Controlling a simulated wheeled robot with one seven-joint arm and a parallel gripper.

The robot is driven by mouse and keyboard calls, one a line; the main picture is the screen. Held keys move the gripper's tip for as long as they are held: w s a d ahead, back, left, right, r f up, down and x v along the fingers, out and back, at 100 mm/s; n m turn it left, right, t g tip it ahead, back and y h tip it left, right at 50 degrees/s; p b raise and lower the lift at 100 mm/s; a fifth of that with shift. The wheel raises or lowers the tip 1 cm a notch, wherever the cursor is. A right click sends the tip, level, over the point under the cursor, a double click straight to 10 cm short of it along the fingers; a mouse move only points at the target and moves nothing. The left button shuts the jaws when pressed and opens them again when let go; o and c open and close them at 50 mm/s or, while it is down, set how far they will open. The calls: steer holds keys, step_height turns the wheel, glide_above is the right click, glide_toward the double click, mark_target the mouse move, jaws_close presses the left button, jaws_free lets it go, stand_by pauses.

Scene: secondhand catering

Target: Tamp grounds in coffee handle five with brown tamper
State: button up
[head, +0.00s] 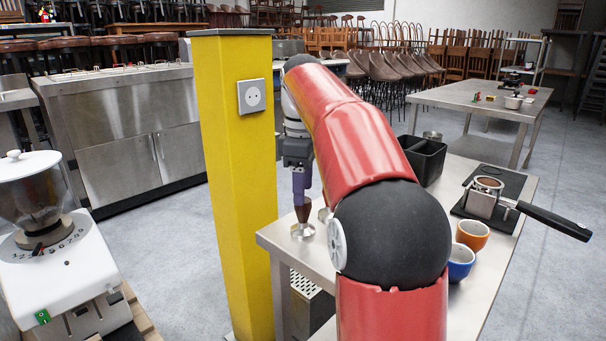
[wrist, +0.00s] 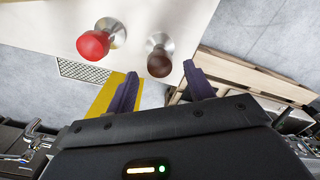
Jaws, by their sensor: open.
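The brown tamper (head: 303,212), with a dark wooden knob and a steel base, stands upright near the left corner of the steel table. In the wrist view its knob (wrist: 159,63) lies just beyond and between my purple fingertips. My gripper (head: 300,190) is open, pointing down over the tamper; the fingers (wrist: 162,84) stand either side with nothing held. Contact cannot be told. A coffee handle (head: 545,215) with a black grip rests in a metal stand on a black mat, its basket (head: 488,183) holding brown grounds. No number is readable on it.
A red tamper (wrist: 93,44) stands beside the brown one. Orange (head: 472,235) and blue (head: 460,262) cups and a black bin (head: 425,158) are on the table. A yellow pillar (head: 235,190) stands close left of my arm; a white grinder (head: 60,240) is far left.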

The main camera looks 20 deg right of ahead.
steer(key=shift+f+b, duration=1.3)
steer(key=shift+f, duration=1.35)
steer(key=c, duration=1.1)
step_height(320, 180, up, 4)
steer(key=p, duration=0.3)
steer(key=shift+f+p, duration=0.2)
steer(key=shift+p, duration=0.1)
steer(key=shift+r, duration=1.25)
